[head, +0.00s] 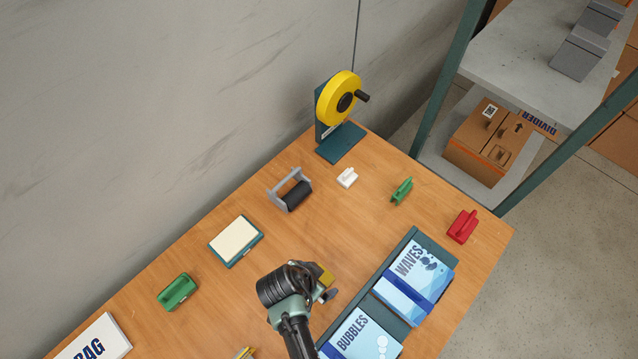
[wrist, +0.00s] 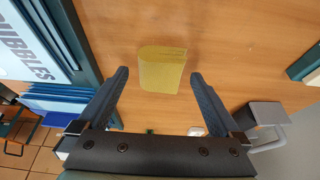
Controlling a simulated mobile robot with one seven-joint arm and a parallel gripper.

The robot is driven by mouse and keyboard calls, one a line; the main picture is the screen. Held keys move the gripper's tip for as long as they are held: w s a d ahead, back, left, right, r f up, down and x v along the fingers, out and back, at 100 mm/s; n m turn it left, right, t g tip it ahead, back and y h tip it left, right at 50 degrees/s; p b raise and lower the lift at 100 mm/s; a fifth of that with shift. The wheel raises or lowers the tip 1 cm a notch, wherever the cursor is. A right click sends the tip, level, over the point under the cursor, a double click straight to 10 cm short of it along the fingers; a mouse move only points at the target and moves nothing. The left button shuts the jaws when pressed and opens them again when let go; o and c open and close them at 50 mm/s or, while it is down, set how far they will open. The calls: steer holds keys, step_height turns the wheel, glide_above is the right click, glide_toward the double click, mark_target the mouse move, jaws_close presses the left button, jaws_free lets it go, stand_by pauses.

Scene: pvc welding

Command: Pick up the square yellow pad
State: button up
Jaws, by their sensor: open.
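The square yellow pad (wrist: 162,69) lies on the wooden table, centred ahead of my gripper in the wrist view. One of its sides looks rounded. In the head view only part of the pad (head: 327,277) shows beside my gripper (head: 326,294), which hides the rest. My gripper (wrist: 159,74) is open and empty. Its two dark fingertips show to the left and right of the pad, with bare table visible between each finger and the pad. I cannot tell how high the fingertips are above the pad.
A teal tray (head: 417,238) with blue-and-white WAVES (head: 415,279) and BUBBLES (head: 364,337) packs is right of my gripper. Table around the pad is clear.

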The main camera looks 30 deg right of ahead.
steer(key=c, duration=1.3)
steer(key=shift+c, duration=0.2)
step_height(320, 180, up, 10)
